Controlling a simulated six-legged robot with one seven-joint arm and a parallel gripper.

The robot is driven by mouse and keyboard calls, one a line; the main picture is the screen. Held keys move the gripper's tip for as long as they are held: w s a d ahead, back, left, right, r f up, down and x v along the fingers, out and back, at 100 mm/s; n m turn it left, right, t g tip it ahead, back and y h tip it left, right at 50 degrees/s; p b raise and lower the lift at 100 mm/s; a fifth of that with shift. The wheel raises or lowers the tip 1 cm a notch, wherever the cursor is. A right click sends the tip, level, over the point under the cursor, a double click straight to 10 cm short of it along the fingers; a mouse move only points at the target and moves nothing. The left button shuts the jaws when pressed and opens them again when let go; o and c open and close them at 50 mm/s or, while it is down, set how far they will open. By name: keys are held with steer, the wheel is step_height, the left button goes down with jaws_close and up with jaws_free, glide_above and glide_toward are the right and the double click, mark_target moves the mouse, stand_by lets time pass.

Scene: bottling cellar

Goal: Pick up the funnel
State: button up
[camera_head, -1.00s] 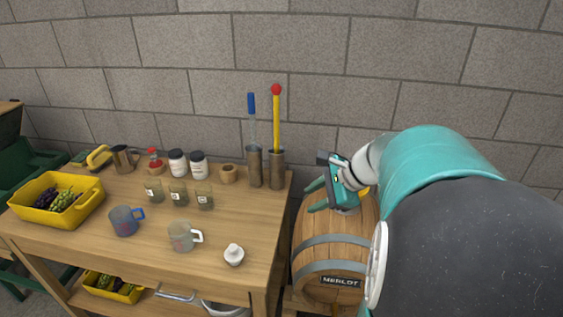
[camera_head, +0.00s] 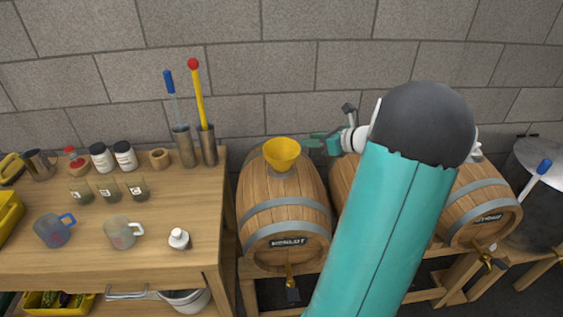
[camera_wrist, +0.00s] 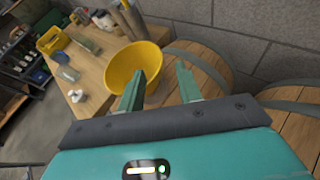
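The yellow funnel (camera_head: 282,152) stands upright on top of the Merlot barrel (camera_head: 284,205), its wide mouth facing up. It also shows in the wrist view (camera_wrist: 138,66), just beyond my left fingertip. My gripper (camera_head: 318,139) is just to the right of the funnel in the head view, pointing toward it. In the wrist view my gripper (camera_wrist: 160,80) has its two teal fingers apart with nothing between them. The left finger overlaps the funnel's near edge in the picture; I cannot tell whether they touch. The funnel's spout is mostly hidden.
A wooden table (camera_head: 150,258) with jars, mugs and metal cylinders stands left of the barrel. Another barrel (camera_head: 480,200) lies on the right, and a third is partly behind my arm. A stone wall (camera_head: 290,60) closes the back.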

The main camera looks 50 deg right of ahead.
mark_target(287, 141)
steer(key=x, duration=0.8)
steer(key=shift+s+a+f, duration=0.1)
steer(key=shift+a+f, duration=0.1)
steer(key=shift+f, duration=0.1)
steer(key=shift+c, duration=0.4)
jaws_close()
